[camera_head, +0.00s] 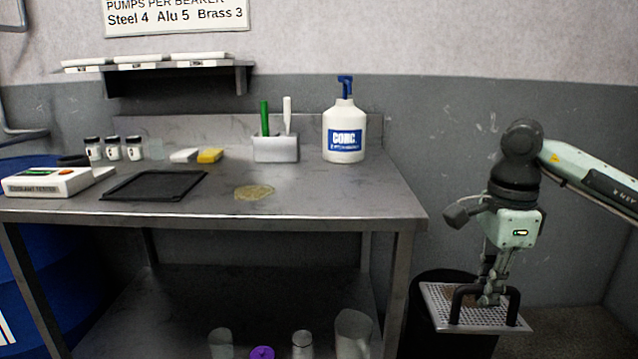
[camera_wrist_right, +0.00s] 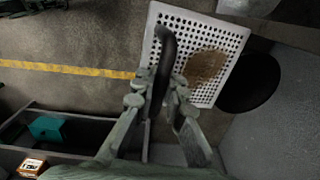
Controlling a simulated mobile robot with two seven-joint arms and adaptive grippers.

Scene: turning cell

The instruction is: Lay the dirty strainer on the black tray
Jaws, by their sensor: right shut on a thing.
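The dirty strainer (camera_head: 480,316) is a pale perforated plate with a black handle and a brown patch of dirt. It hangs at the right of the head view, in front of a black bin and beyond the table's right edge. My right gripper (camera_head: 491,296) is shut on its handle. In the right wrist view the fingers (camera_wrist_right: 160,98) close around the black handle, and the strainer (camera_wrist_right: 183,60) with its brown patch lies beyond them. The black tray (camera_head: 155,186) lies flat and empty on the left half of the table. My left gripper is not in view.
The steel table (camera_head: 330,200) also holds a coolant tester (camera_head: 50,182), small jars, a yellow sponge (camera_head: 210,155), a brush holder (camera_head: 276,149) and a white pump bottle (camera_head: 344,135). A yellowish puddle (camera_head: 254,192) lies right of the tray. The black bin (camera_head: 440,340) stands right of the table.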

